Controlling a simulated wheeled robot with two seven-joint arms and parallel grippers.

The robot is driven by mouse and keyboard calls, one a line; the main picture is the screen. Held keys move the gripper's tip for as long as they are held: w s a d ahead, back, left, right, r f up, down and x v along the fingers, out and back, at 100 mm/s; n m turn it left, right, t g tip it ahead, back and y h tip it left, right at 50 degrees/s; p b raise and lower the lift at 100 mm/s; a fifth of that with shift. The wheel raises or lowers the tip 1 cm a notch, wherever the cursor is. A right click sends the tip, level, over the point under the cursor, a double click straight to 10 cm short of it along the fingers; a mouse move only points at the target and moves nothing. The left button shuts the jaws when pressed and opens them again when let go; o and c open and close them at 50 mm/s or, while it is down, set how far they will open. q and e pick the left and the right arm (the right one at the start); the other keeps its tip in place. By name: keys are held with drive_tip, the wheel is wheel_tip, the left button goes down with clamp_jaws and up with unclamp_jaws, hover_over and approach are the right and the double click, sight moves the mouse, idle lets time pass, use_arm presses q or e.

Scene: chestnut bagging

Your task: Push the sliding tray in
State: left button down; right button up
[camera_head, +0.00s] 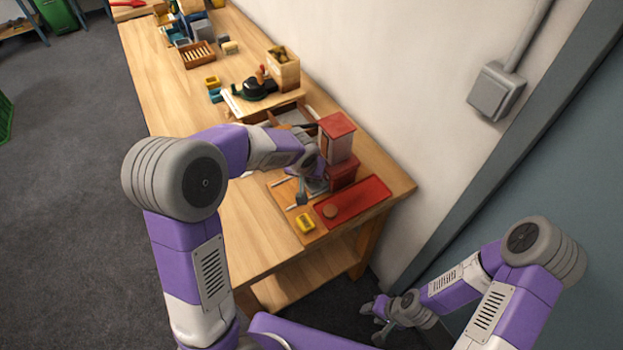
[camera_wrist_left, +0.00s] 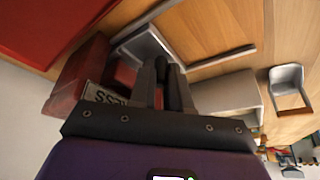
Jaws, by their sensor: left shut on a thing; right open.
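The red dispenser (camera_head: 337,140) stands near the right end of the wooden table, and its red base and lettered label (camera_wrist_left: 103,94) show in the left wrist view. A grey metal sliding tray (camera_wrist_left: 143,48) sticks out beside this base. It shows as a small grey patch (camera_head: 317,186) in the head view, partly hidden by my left arm. My left gripper (camera_wrist_left: 165,66) is at the tray, its dark fingers close together and shut on it; the exact contact is hard to see. My right gripper (camera_head: 380,322) is open and empty, low, away from the table.
A yellow block (camera_head: 305,222) is nearby. A wooden box (camera_head: 283,68) and a slatted crate (camera_head: 198,55) stand farther back. The wall borders the table's right side.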

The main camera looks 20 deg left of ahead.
use_arm(q)
drive_tip(key=shift+d, duration=0.15)
drive_tip(key=c, duration=1.4)
unclamp_jaws()
drive_tip(key=shift+w, duration=0.15)
drive_tip(key=p+v, duration=0.1)
drive_tip(key=v, duration=0.6)
drive_tip(key=shift+r, duration=0.3)
